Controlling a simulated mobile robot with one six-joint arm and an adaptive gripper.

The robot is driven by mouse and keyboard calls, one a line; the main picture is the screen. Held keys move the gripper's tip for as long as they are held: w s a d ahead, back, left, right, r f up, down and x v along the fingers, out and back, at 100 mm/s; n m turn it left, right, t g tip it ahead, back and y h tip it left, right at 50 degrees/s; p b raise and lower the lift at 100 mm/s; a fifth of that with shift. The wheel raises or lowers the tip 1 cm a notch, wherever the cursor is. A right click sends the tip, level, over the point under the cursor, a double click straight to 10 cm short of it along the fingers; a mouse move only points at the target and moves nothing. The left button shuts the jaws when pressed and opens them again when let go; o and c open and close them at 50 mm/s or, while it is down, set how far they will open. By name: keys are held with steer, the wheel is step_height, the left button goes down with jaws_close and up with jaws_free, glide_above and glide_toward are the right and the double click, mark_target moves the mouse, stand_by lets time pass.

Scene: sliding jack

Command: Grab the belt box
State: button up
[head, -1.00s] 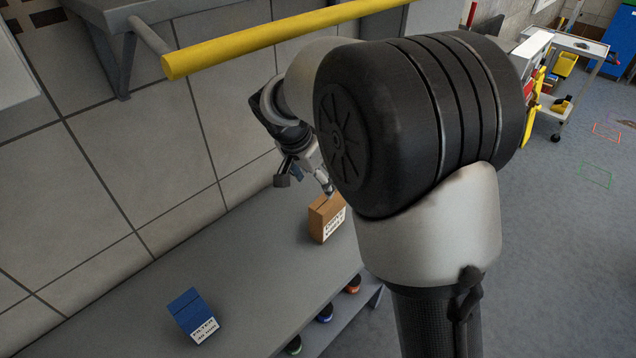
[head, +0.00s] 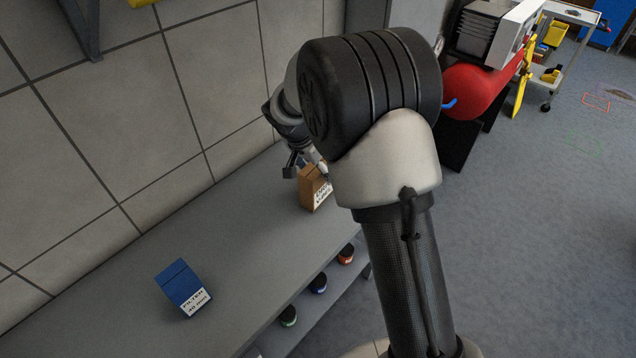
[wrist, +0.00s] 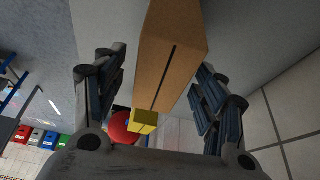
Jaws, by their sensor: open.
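A brown cardboard box (head: 312,188) with a white label stands on the grey shelf (head: 225,255) beside my arm; its label is too small to read for certain. My gripper (head: 306,168) is at its top in the head view, partly hidden by my arm. In the wrist view the brown box (wrist: 172,55) lies between the two spread fingers of my gripper (wrist: 160,88), with a visible gap on each side. The gripper is open. A blue box (head: 183,287) labelled as a filter stands apart, nearer on the same shelf.
Several round items with coloured rims (head: 318,284) sit on a lower shelf. A tiled wall (head: 110,130) runs behind the shelf. A red tank (head: 478,90) and a cart (head: 572,15) stand beyond my arm. Open floor (head: 530,220) lies to the right.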

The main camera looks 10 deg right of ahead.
steer(key=b+x, duration=0.1)
steer(key=x, duration=0.3)
steer(key=shift+w+d+f, duration=0.15)
steer(key=shift+w, duration=0.05)
steer(key=shift+f+b, duration=0.2)
steer(key=shift+b, duration=0.45)
stand_by(0.4)
steer(key=c, duration=1.4)
